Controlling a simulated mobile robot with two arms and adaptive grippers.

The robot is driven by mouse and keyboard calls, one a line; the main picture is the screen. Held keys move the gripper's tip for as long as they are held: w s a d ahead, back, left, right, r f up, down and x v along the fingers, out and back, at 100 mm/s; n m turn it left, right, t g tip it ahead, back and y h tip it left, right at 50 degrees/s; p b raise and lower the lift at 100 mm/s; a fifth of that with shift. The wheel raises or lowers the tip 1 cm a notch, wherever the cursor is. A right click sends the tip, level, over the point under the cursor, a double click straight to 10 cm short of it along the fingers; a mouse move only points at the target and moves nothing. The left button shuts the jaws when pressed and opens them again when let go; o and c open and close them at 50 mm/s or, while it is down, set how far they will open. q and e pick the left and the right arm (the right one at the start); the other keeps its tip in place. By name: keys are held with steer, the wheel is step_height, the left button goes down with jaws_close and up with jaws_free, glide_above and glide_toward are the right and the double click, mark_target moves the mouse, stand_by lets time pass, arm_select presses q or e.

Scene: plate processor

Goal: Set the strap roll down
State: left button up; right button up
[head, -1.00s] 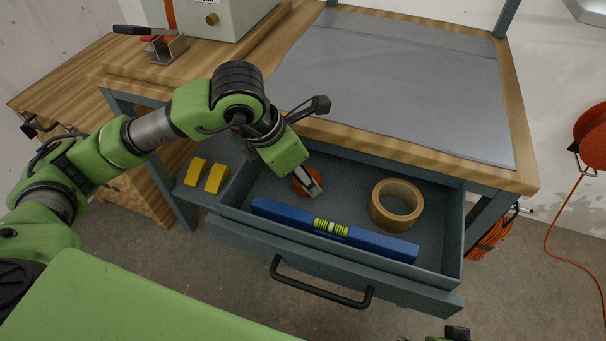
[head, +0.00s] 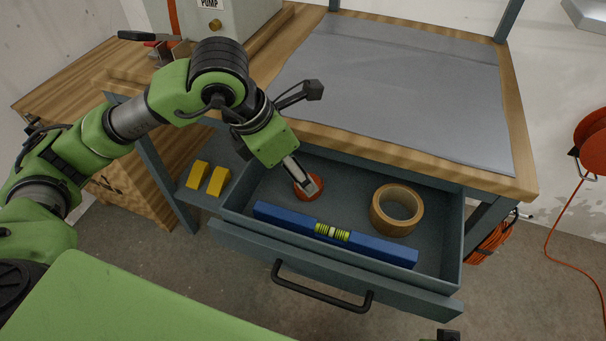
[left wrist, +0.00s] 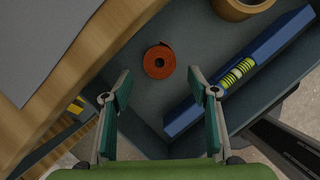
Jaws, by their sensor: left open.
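The strap roll is a small orange-red coil (head: 303,193) lying in the open drawer, behind a blue spirit level (head: 380,245). In the left wrist view the strap roll (left wrist: 150,67) lies flat on the grey drawer floor with its dark centre hole showing. My left gripper (head: 311,186) reaches down over the drawer and partly covers the roll in the head view. In the left wrist view its two fingers (left wrist: 160,86) are spread wide, with nothing between them. The roll lies beyond the fingertips, apart from them. My right gripper is not seen.
A tan tape roll (head: 378,214) lies at the drawer's right, near the level. Two yellow blocks (head: 218,181) sit on a shelf left of the drawer (head: 235,236). The worktop with a grey mat (head: 400,90) overhangs the drawer's back.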

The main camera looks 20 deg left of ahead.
arm_select(q)
steer(key=v, duration=0.6)
steer(key=shift+r+p, duration=0.4)
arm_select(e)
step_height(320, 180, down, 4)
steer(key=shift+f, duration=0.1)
arm_select(q)
steer(key=shift+s+a, duration=0.1)
steer(key=shift+s, duration=0.05)
